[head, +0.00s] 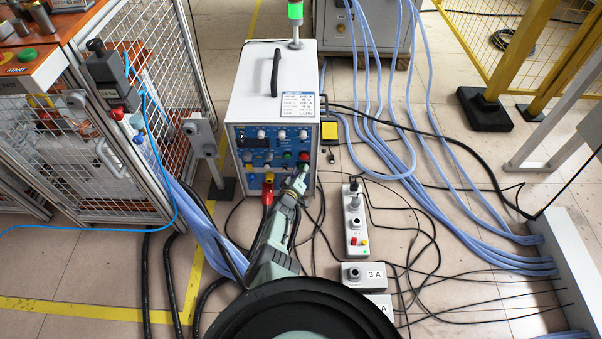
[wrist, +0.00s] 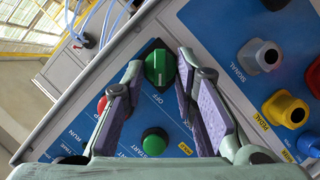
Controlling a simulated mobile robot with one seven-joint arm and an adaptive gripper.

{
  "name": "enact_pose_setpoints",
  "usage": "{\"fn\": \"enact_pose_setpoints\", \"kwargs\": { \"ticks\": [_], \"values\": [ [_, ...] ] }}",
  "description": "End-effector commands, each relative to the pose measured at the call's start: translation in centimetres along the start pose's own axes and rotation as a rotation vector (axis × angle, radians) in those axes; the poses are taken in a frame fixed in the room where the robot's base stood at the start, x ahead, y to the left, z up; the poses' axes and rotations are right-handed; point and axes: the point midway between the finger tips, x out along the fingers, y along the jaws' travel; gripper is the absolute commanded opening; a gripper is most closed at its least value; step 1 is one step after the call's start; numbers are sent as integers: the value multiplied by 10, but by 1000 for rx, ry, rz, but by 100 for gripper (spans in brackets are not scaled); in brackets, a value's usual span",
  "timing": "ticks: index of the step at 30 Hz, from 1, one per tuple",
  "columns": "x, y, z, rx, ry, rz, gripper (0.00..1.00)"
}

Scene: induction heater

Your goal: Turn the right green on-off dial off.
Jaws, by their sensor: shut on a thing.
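The green on-off dial (wrist: 159,67) has a dark base and a white mark line on its face, and sits on the blue control panel. An "OFF" label is printed close below it in the wrist view. My gripper (wrist: 160,70) has its two fingers on either side of the dial and is shut on it. In the head view my gripper (head: 301,176) reaches the lower right of the heater's front panel (head: 258,160). The dial cannot be made out there behind the gripper.
In the wrist view a green start button (wrist: 155,141) lies between the fingers, with a red button (wrist: 102,104) at left. In the head view a red plug (head: 267,192) and cables hang near my arm.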

Motion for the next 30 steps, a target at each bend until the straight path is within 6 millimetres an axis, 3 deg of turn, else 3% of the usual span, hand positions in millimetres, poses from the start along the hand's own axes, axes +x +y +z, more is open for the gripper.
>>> {"fn": "enact_pose_setpoints", "kwargs": {
  "ticks": [11, 12, 20, 30],
  "values": [
    [0, -1, -1, -5, 2, -2, 0],
    [0, -1, -1, -5, 2, -2, 28],
    [0, 0, -1, -4, 1, 0, 46],
    [0, -1, -1, -4, 1, 0, 46]
  ]
}}
